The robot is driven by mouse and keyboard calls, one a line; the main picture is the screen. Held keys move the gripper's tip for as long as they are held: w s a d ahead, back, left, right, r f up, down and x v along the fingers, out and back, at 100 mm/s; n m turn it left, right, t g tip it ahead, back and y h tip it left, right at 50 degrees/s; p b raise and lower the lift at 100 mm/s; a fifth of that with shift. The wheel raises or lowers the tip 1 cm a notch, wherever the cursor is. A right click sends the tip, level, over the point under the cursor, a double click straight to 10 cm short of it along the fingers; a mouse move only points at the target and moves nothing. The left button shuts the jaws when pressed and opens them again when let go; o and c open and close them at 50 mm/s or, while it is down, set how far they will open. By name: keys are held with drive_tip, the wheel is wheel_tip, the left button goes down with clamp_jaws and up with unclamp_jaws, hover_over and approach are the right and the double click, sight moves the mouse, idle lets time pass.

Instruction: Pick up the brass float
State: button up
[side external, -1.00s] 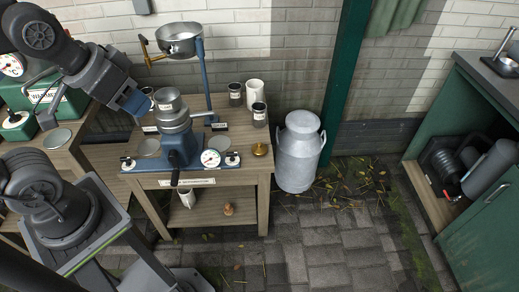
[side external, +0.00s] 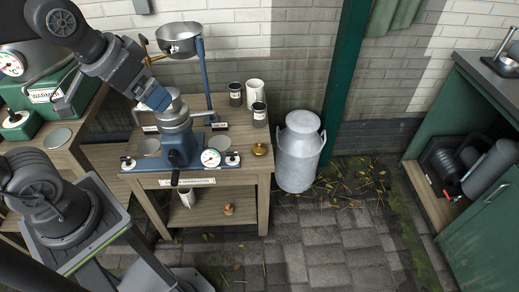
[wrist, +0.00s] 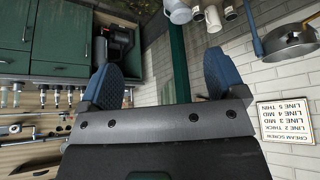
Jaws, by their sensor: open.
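The brass float (side external: 260,149) is a small, round, gold-coloured piece. In the side view it sits on the wooden table's (side external: 105,155) top near its right front corner, right of a white dial. My gripper (side external: 163,104) has blue fingers and is up and left of the float, at the metal bowl of the blue separator (side external: 178,148) and partly in front of it. I cannot tell whether it touches the bowl. In the wrist view my gripper (wrist: 162,75) is open with nothing between its fingers. I cannot make out the float there.
Dark jars (side external: 259,114) and a white mug (side external: 255,92) stand behind the float. A steel pan (side external: 179,39) on a blue post rises behind the separator. A milk can (side external: 298,155) stands on the floor to the right. The tabletop around the float is fairly clear.

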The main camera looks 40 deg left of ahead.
drive_tip(key=w+f, duration=0.3)
drive_tip(key=w, duration=1)
drive_tip(key=g, duration=0.1)
hover_over(259, 144)
drive_tip(key=s+d, duration=0.2)
drive_tip(key=s, duration=0.5)
wheel_tip(259, 144, down, 18)
drive_tip(key=shift+n, duration=0.4)
drive_tip(key=s+x, duration=0.1)
drive_tip(key=x, duration=0.6)
drive_tip(key=a+x, duration=0.1)
drive_tip(key=x, duration=0.6)
drive_tip(key=s+f+x, duration=0.1)
drive_tip(key=x, duration=0.6)
drive_tip(key=shift+s+a+f, duration=0.15)
drive_tip(key=shift+s+a, duration=0.1)
drive_tip(key=shift+s, duration=0.1)
drive_tip(key=shift+a+x, duration=0.2)
drive_tip(key=shift+x, duration=1.35)
drive_tip(key=shift+a+x, duration=0.15)
drive_tip(key=shift+x, duration=1.35)
drive_tip(key=shift+s+f, duration=0.1)
drive_tip(key=shift+s, duration=0.05)
drive_tip(key=c, duration=1)
wheel_tip(259, 144, up, 10)
